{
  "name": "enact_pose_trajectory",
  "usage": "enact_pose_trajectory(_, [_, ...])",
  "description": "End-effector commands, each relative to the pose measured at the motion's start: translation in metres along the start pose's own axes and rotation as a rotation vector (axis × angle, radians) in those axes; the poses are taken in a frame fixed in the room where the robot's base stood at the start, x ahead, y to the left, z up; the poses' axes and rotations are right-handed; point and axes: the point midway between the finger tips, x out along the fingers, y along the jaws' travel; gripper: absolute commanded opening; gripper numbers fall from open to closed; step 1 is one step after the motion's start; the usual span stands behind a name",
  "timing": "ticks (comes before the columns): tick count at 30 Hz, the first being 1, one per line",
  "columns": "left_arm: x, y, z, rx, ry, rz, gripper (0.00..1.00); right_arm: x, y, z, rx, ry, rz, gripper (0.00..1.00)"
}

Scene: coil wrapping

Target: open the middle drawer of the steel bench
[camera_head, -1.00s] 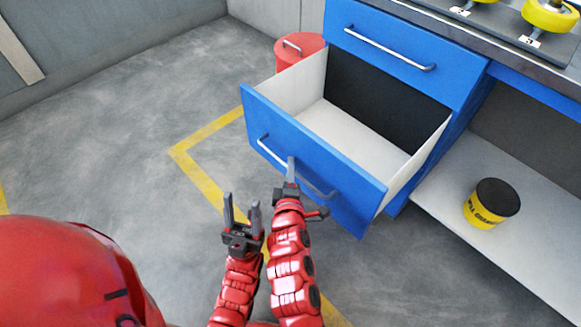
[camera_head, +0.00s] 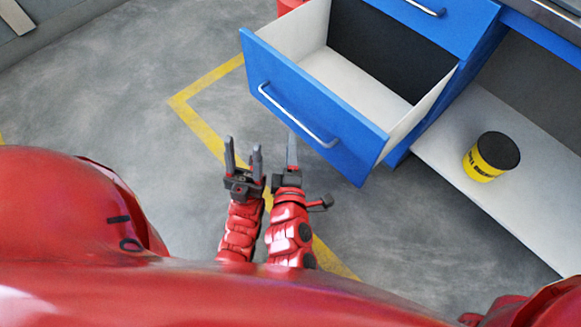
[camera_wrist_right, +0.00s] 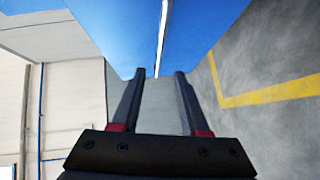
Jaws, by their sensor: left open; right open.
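The middle drawer (camera_head: 290,100) of the blue bench is pulled well out and looks empty inside, with pale walls. Its silver bar handle (camera_head: 298,122) runs across the blue front. My right gripper (camera_head: 291,150) is open and stands just in front of the handle, apart from it. In the right wrist view the handle (camera_wrist_right: 164,40) shows beyond and between the open fingers (camera_wrist_right: 160,90), with nothing held. My left gripper (camera_head: 243,152) is open and empty, to the left of the right one.
An upper drawer (camera_head: 440,22) with its own handle is shut. A yellow can with a black lid (camera_head: 485,165) stands on the pale lower shelf (camera_head: 500,205) at the right. A yellow line (camera_head: 200,125) marks the grey floor, which is clear at the left.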

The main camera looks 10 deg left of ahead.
Motion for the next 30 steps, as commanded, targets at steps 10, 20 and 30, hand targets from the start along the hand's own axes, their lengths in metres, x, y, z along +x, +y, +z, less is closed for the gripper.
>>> enact_pose_trajectory(10, [0.0, 0.0, 0.0, 0.0, 0.0, 0.0, 0.5, -0.051, -0.001, -0.002, -0.005, 0.008, -0.002, 0.45])
enact_pose_trajectory(20, [0.001, 0.0, 0.0, 0.0, 0.0, 0.0, 0.5, -0.066, 0.0, 0.0, 0.0, 0.001, 0.001, 0.45])
enact_pose_trajectory(30, [0.001, 0.0, 0.0, 0.0, 0.0, 0.0, 0.5, -0.066, 0.0, 0.0, 0.0, 0.0, 0.001, 0.45])
